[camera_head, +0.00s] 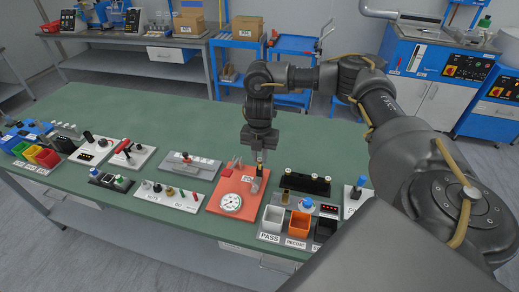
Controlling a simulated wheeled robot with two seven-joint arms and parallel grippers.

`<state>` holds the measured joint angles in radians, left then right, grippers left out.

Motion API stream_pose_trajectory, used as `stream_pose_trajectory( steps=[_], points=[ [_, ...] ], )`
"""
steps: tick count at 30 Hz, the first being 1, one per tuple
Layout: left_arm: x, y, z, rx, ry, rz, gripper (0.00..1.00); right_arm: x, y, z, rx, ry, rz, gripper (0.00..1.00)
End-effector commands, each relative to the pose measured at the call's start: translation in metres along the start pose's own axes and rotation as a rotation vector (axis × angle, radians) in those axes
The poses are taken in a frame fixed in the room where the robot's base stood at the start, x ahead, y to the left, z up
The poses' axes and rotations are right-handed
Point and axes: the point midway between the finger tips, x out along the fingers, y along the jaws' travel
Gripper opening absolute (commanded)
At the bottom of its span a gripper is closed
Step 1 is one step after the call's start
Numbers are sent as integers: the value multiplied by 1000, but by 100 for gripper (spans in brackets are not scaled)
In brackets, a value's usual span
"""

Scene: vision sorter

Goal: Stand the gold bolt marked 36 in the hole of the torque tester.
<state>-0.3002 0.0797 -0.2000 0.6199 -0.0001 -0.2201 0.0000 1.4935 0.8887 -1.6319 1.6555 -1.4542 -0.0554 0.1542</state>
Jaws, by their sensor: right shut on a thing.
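The torque tester (231,203) is an orange-red plate with a round white dial and a small raised fixture at its back right. My right gripper (259,159) hangs down over the back right part of this plate. It is shut on a small gold bolt (260,156), of which only a little shows between the fingers. The bolt looks upright, just above or at the fixture; I cannot tell whether it touches the hole. The mark 36 is too small to read. My left gripper is not in view.
A white plate (168,195) with small parts and a grey fixture (190,165) lie to the left. The green table (150,110) is clear behind.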

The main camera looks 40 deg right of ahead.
Motion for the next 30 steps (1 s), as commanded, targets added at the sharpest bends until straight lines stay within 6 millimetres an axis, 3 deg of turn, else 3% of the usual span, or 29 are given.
stream_pose_trajectory(
  steps=[26,27,30],
  points=[
    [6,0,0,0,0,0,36,15,0,0,1,0,1,1],
    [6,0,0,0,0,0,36,15,0,0,1,0,1,21],
    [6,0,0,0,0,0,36,15,0,0,1,0,1,35]
  ],
)
